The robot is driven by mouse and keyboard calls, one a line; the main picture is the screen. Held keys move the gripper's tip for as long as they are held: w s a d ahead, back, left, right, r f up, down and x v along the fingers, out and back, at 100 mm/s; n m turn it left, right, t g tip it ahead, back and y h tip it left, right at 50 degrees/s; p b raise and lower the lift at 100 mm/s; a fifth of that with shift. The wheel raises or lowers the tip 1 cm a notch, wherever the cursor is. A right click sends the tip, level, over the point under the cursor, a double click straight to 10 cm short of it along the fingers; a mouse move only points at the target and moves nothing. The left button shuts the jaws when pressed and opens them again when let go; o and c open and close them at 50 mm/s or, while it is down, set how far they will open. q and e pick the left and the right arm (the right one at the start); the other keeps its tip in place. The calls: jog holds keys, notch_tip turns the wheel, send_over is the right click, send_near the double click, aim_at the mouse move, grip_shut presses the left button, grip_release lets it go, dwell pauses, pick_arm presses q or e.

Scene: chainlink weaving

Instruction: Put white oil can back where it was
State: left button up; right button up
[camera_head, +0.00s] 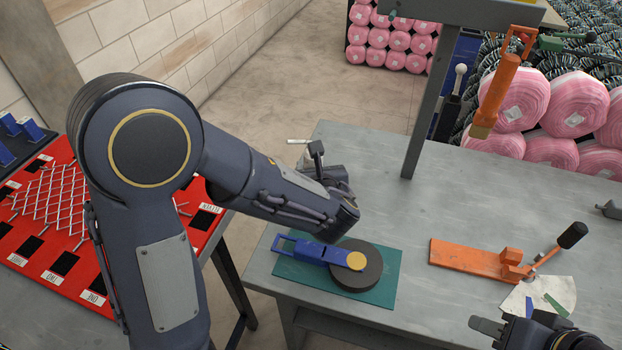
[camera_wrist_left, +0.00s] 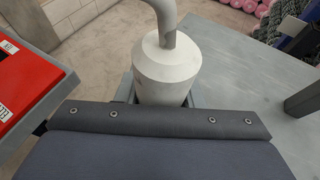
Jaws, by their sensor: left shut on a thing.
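The white oil can (camera_wrist_left: 165,72) fills the middle of the left wrist view, its curved spout running out at the top. My left gripper is shut on the can, and its finger edges show on both sides of it. In the head view, my left arm hides most of the can; a pale spout-like tip (camera_head: 298,141) shows beyond the wrist, near the left back edge of the grey table (camera_head: 350,150). My right gripper (camera_head: 510,330) is partly in view at the bottom right, apart from the can; its opening is unclear.
A teal mat (camera_head: 390,295) carries a blue tool (camera_head: 315,252) and a dark disc (camera_head: 357,280). An orange clamp (camera_head: 470,258) lies to the right. A red board (camera_head: 85,275) with labelled black patches lies at left. An upright post (camera_head: 425,110) stands at the back. The table's middle is clear.

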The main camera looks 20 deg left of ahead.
pick_arm(q)
jog(key=shift+w+a+f, duration=0.2)
jog(key=shift+w+f, duration=0.35)
jog(key=shift+f, duration=0.1)
jog(key=f, duration=0.3)
jog(key=shift+w+a+f, duration=0.1)
jog(key=shift+w+a, duration=0.05)
jog(key=shift+w, duration=0.2)
jog(key=shift+f, duration=0.35)
jog(key=shift+f+b, duration=0.1)
jog(key=shift+b, duration=0.25)
jog(key=shift+f, duration=0.15)
jog(key=o, duration=1.1)
jog(key=shift+c, duration=0.2)
